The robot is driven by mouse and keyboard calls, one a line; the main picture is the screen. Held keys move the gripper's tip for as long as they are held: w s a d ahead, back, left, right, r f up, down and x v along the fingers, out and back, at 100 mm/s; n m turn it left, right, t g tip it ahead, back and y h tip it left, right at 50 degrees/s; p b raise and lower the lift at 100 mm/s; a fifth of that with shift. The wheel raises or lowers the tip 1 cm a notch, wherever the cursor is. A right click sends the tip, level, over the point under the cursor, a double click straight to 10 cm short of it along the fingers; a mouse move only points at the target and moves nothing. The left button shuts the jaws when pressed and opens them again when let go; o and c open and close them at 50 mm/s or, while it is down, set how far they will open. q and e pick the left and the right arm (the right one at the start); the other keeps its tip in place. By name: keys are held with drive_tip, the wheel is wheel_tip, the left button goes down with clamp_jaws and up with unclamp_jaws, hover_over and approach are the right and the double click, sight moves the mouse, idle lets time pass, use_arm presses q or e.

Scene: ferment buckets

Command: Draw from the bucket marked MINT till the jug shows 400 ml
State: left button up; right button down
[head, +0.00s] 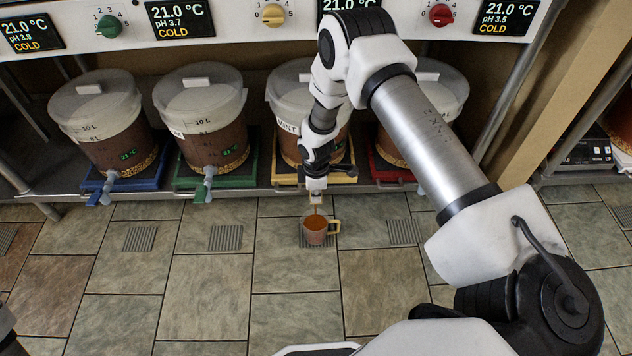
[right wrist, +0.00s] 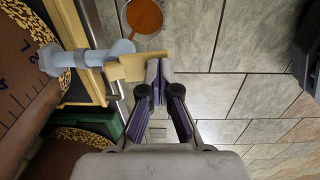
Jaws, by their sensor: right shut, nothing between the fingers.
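The bucket marked MINT (head: 287,127) is white-lidded with brown liquid and stands on a yellow tray (head: 285,178), partly behind my right arm. The jug (head: 316,236) stands on the floor below its tap and holds orange-brown liquid; a thin brown streak shows above it. Its scale cannot be read. In the right wrist view the pale blue tap (right wrist: 88,60) has a yellow lever (right wrist: 127,68). My right gripper (right wrist: 158,72) is shut and empty, its fingertips against or very near the lever. It also shows in the head view (head: 316,190).
Other buckets stand on a blue tray (head: 150,181), a green tray (head: 240,178) and a red tray (head: 385,172). Above is a panel with knobs and displays (head: 181,17). Tiled floor in front is clear, with flat grey grates (head: 226,238).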

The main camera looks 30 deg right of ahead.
drive_tip(key=shift+r+p, duration=0.75)
drive_tip(key=shift+r, duration=0.05)
wheel_tip(320, 180, up, 4)
drive_tip(key=p, duration=0.4)
drive_tip(key=shift+w+r, duration=0.15)
drive_tip(key=shift+r, duration=0.1)
wheel_tip(320, 180, up, 9)
drive_tip(key=w+p, duration=0.1)
drive_tip(key=p, duration=0.2)
drive_tip(key=shift+d+r, duration=0.15)
drive_tip(key=shift+d, duration=0.25)
